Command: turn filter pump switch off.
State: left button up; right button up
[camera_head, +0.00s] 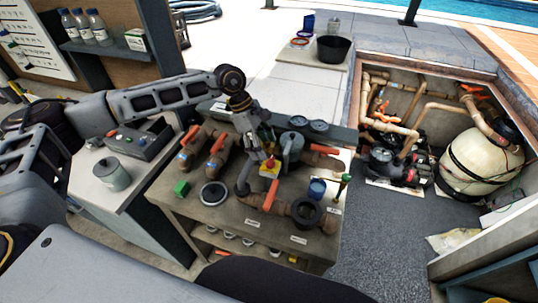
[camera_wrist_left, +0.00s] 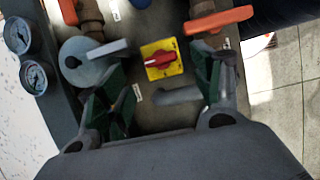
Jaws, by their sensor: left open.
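A red rotary switch knob on a yellow square plate (camera_head: 270,168) sits on the workbench among the valves. It shows clearly in the left wrist view (camera_wrist_left: 160,59), with its red handle lying nearly level across the plate. I cannot read any label on it. My left gripper (camera_head: 263,142) is above the bench, pointing down close to the switch. In the left wrist view my left gripper (camera_wrist_left: 162,92) is open, its green-padded fingers apart and empty, with the switch visible between and beyond them. Contact with the knob is not visible. My right gripper is not in view.
Orange-handled valves (camera_head: 190,135) and a grey multiport housing (camera_head: 292,147) crowd the bench around the switch. A green block (camera_head: 181,188) and a blue cup (camera_head: 317,188) stand nearby. A grey control box (camera_head: 142,138) is on the left counter. The pump pit lies to the right.

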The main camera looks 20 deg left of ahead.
aim_at(270, 159)
pick_arm(q)
jog(key=shift+p+x, duration=0.65)
jog(key=shift+x, duration=2.1)
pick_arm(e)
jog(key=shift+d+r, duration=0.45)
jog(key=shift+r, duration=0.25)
pick_arm(q)
jog(key=c, duration=1)
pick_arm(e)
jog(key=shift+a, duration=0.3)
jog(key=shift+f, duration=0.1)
